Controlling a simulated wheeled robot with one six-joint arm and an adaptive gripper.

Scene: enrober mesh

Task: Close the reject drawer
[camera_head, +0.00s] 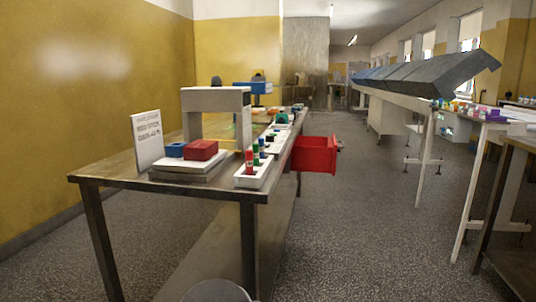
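A red drawer (316,155), which looks like the reject drawer, sticks out from the right side of the long metal table (112,172). It stands open over the aisle, with its dark inside partly showing. My gripper is not in view. A grey rounded shape at the bottom edge may be part of my own body.
On the table are a white sign (147,138), a red block (201,150), a blue block (175,150), a tray of bottles (252,177) and a beige arch (216,100). A conveyor with grey covers (430,75) runs along the right. The speckled floor (365,230) between is clear.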

